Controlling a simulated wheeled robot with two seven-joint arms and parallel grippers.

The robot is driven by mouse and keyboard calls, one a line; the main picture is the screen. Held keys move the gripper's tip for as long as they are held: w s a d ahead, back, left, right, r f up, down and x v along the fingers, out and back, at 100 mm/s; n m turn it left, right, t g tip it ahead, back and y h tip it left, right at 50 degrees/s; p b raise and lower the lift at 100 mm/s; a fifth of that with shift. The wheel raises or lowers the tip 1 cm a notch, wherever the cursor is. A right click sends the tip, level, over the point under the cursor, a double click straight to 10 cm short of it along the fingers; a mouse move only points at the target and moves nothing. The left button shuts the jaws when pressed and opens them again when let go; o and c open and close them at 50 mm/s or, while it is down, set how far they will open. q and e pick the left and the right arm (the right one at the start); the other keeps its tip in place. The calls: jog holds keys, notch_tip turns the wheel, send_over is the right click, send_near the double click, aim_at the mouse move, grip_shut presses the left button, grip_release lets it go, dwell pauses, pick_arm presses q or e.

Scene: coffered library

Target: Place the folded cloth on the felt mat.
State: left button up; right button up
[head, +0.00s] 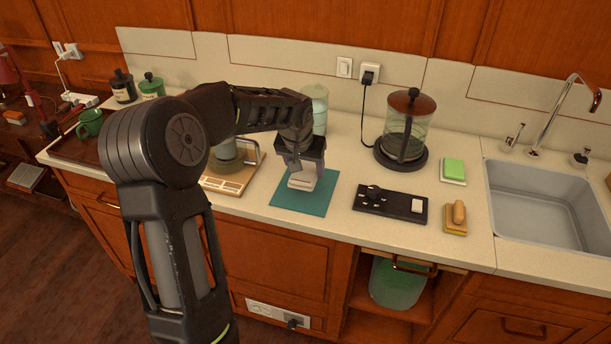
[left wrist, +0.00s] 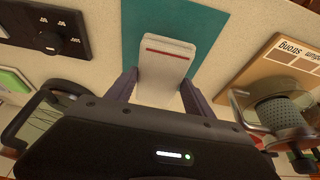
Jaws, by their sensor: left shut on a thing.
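The folded cloth (left wrist: 166,62) is pale, nearly white, with a dark red stripe. My left gripper (head: 302,180) is shut on it, with a finger on each side, as the left wrist view shows (left wrist: 157,85). In the head view the cloth (head: 303,182) is over the teal felt mat (head: 314,204). In the left wrist view the mat (left wrist: 211,25) shows behind the cloth. I cannot tell whether the cloth touches the mat. My right gripper is not in view.
A black control panel (head: 391,205) lies right of the mat, and a wooden board (head: 228,182) lies left of it. A glass kettle (head: 405,135) stands behind the panel.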

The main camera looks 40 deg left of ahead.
aim_at(304, 172)
pick_arm(q)
jog(key=shift+f+p, duration=0.3)
jog(key=shift+f, duration=1.55)
jog(key=shift+f, duration=0.25)
jog(key=o, duration=1.3)
jog(key=shift+r, duration=0.1)
jog(key=shift+o, duration=0.2)
jog(key=shift+r, duration=0.3)
jog(key=b+v, duration=0.1)
jog(key=v, duration=1.1)
jog(key=shift+s+f, duration=0.1)
